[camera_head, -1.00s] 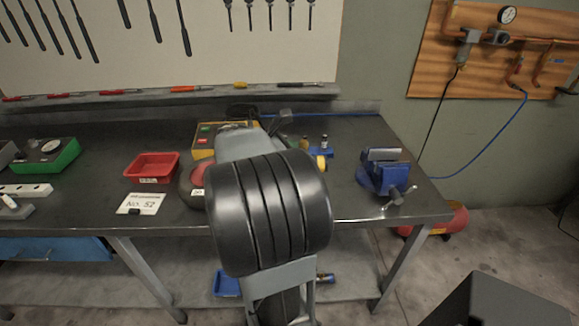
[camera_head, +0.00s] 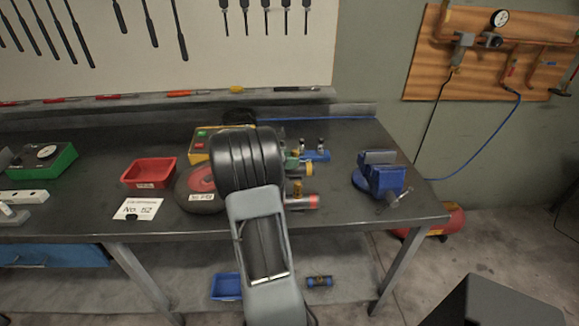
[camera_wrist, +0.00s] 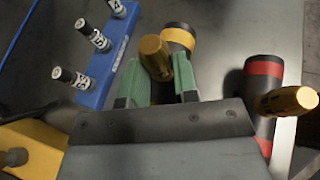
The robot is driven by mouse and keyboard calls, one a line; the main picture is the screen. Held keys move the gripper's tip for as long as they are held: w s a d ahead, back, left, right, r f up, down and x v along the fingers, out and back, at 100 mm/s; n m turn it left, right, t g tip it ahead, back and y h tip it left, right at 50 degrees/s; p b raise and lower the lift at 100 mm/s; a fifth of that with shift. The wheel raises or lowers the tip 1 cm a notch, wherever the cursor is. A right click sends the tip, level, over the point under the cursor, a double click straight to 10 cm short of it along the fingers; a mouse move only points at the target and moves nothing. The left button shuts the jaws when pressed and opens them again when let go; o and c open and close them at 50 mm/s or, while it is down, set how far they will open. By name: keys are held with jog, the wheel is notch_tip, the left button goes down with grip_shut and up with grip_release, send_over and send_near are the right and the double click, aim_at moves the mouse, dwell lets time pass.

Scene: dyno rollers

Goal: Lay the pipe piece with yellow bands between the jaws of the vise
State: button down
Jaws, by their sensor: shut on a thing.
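The pipe piece with yellow bands (camera_wrist: 181,38) is dark, with a brass stub (camera_wrist: 155,57) standing out from it. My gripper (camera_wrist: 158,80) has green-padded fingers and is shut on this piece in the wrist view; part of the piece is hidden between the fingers. I cannot tell whether it still touches the bench. In the head view my arm hides most of the gripper and the piece. The blue vise (camera_head: 386,178) stands at the right end of the bench, well to the right of my gripper. I see nothing between its jaws.
A red-banded pipe piece (camera_wrist: 263,82) lies right of my gripper. A blue rack (camera_wrist: 104,62) with labelled vials stands on its other side. The bench (camera_head: 340,200) is clear between these and the vise. A red bin (camera_head: 149,173) is farther left.

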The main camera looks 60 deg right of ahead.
jog(key=shift+f, duration=1.15)
jog(key=shift+f, duration=0.1)
jog(key=c, duration=0.9)
grip_release()
jog(key=shift+o, duration=0.2)
